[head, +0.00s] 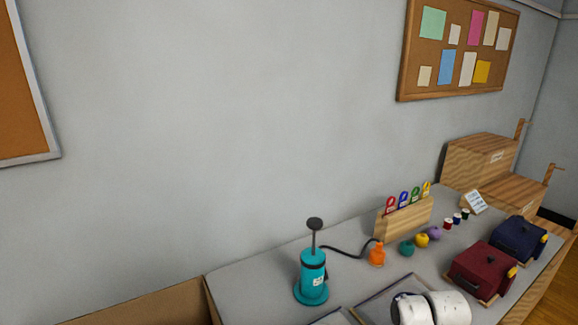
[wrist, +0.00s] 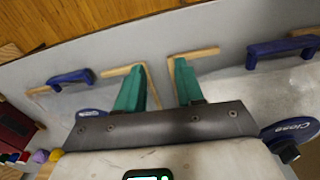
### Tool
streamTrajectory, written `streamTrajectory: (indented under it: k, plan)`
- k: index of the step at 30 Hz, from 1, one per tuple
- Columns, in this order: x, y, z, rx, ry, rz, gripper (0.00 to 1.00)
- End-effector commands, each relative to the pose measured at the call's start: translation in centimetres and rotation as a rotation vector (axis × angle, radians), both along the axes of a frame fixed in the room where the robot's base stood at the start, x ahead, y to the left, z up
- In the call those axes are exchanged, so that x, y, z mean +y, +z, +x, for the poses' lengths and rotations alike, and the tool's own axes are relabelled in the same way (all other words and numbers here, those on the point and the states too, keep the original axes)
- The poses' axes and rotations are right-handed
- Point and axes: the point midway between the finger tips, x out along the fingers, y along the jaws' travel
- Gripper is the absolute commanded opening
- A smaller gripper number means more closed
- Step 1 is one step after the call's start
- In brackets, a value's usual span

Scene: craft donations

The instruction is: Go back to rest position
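My gripper (wrist: 158,66) shows in the wrist view with its two teal fingers apart and nothing between them. It is over a grey surface with thin wooden strips and blue handles. In the head view, white rounded parts of my arm show at the bottom right, over the grey table (head: 250,281). The gripper's fingers cannot be made out in the head view.
A teal pump (head: 312,277) with a black hose stands on the table. Behind the arm are an orange bottle-like item (head: 377,254), small balls, and a wooden rack (head: 405,218). Dark red (head: 482,269) and navy (head: 518,239) boxes sit at the right.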

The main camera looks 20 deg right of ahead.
Motion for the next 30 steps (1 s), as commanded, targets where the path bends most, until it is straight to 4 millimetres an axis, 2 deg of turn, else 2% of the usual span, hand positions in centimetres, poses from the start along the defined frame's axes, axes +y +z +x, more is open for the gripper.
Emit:
streamTrajectory:
  k: [1,6,12,15,19,23,30]
  plan:
    - [2.7,-0.9,-1.2,0.001,0.003,0.003,0.37]
    - [9.4,-2.1,-5.4,-0.014,-0.022,0.000,0.37]
    - [14.8,-1.5,-11.5,-0.030,-0.052,-0.006,0.37]
    - [16.3,-0.7,-13.9,-0.038,-0.064,-0.010,0.37]
    - [17.2,0.2,-15.9,-0.048,-0.077,-0.013,0.37]
    - [17.5,0.6,-16.7,-0.052,-0.083,-0.014,0.37]
    - [17.5,0.6,-16.7,-0.052,-0.085,-0.014,0.37]
